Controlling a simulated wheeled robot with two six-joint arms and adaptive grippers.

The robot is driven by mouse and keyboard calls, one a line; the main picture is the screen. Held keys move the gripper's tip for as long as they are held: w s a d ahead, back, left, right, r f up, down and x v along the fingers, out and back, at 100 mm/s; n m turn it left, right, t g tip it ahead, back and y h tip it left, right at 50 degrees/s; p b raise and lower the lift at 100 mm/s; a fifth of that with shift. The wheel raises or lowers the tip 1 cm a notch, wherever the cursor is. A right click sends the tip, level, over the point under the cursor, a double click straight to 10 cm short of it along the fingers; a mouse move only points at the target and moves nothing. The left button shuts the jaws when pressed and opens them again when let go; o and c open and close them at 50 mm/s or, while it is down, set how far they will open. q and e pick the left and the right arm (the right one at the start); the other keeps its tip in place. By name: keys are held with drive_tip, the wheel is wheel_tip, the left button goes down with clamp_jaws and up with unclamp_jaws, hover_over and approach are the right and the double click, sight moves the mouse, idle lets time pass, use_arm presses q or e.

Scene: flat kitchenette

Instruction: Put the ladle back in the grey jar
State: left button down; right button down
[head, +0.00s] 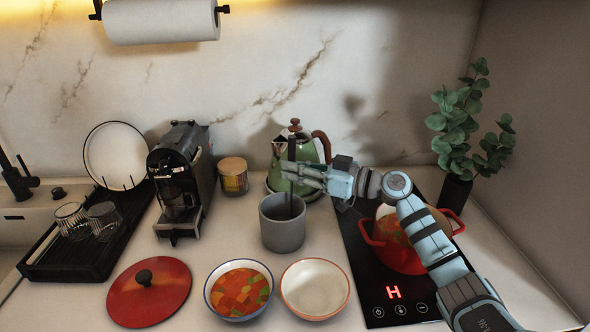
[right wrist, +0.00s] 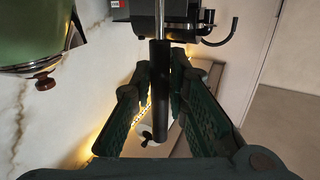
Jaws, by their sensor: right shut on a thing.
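My right gripper (head: 292,174) is shut on the black handle of the ladle (head: 292,150) and holds it upright over the grey jar (head: 282,235). In the right wrist view the black handle of the ladle (right wrist: 160,110) runs between the two fingers of my right gripper (right wrist: 161,85), with a thin metal shaft beyond it. The ladle's lower part seems to reach down into the jar's mouth. Its bowl is hidden, so I cannot tell whether it touches the bottom. My left gripper is not in view.
A green kettle (head: 290,155) stands close behind the jar. A red pot (head: 395,250) sits on the black hob under my right arm. A soup bowl (head: 238,290), an empty bowl (head: 315,288) and a red lid (head: 150,295) lie in front. A coffee machine (head: 180,180) stands left.

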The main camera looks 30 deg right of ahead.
drive_tip(key=c, duration=1.5)
unclamp_jaws()
drive_tip(key=v, duration=0.7)
drive_tip(key=shift+s+d+r, duration=0.1)
drive_tip(key=shift+s+d, duration=0.1)
drive_tip(key=shift+s, duration=0.05)
drive_tip(key=shift+w+a, duration=0.1)
